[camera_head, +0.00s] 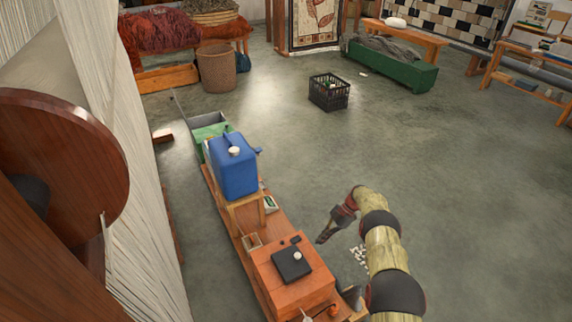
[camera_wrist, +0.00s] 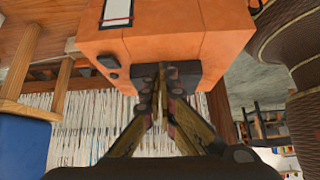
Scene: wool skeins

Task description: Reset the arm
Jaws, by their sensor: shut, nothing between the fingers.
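My arm rises at the lower right of the head view and bends over to the left. My gripper (camera_head: 322,238) hangs at its end above the floor, just right of the low wooden bench (camera_head: 228,215). In the wrist view my gripper (camera_wrist: 160,80) has its fingertips together, with nothing between them. Behind the fingertips in that view is an orange box (camera_wrist: 185,40). I cannot tell whether the fingertips touch it.
A blue canister (camera_head: 235,172) stands on a small stool on the bench. An orange-brown box (camera_head: 315,285) with a black device sits at the bench's near end. Small white pieces (camera_head: 360,256) lie beside my arm. A black crate (camera_head: 329,92) stands farther back; the floor between is clear.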

